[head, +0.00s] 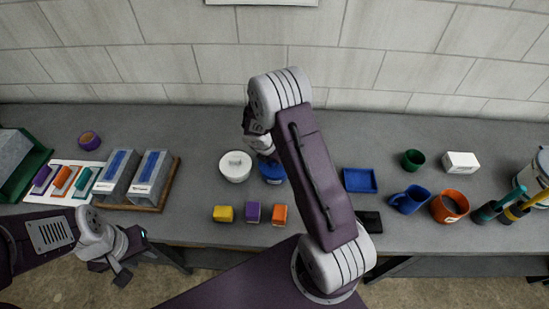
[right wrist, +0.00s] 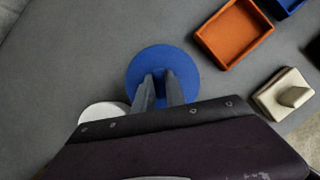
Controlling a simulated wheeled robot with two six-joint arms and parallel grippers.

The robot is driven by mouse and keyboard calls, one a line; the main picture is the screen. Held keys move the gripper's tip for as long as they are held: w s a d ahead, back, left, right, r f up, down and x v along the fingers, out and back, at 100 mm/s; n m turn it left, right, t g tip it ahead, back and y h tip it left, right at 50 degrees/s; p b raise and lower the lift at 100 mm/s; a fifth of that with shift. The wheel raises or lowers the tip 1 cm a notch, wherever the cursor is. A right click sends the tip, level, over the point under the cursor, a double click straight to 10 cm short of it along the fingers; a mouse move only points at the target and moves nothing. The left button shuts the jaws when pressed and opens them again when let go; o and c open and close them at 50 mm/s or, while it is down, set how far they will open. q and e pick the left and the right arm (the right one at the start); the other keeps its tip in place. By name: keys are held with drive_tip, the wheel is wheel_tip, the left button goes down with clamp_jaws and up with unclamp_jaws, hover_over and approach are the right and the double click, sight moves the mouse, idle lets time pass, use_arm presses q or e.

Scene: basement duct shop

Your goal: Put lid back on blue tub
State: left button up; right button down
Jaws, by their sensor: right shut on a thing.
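A round blue lid (right wrist: 163,58) shows from above in the right wrist view. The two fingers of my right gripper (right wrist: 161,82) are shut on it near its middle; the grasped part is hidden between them. In the head view, a blue round thing (head: 272,177) sits under my right wrist, partly covered by it. I cannot tell tub from lid there, nor whether the lid rests on the tub. My left gripper (head: 122,275) hangs at the table's front left, apart from these things.
Yellow (head: 223,213), purple (head: 252,212) and orange (head: 280,214) blocks lie in front. An orange tray (right wrist: 234,34) and beige knobbed piece (right wrist: 283,97) lie close right. A blue tray (head: 360,180), mugs and tools are farther right. A wooden tray (head: 168,190) holds grey boxes left.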

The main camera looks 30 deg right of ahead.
drive_tip(key=shift+f, duration=0.15)
idle(0.7)
drive_tip(key=c, duration=0.8)
unclamp_jaws()
wheel_tip(320, 180, up, 7)
drive_tip(key=p, duration=0.7)
clamp_jaws()
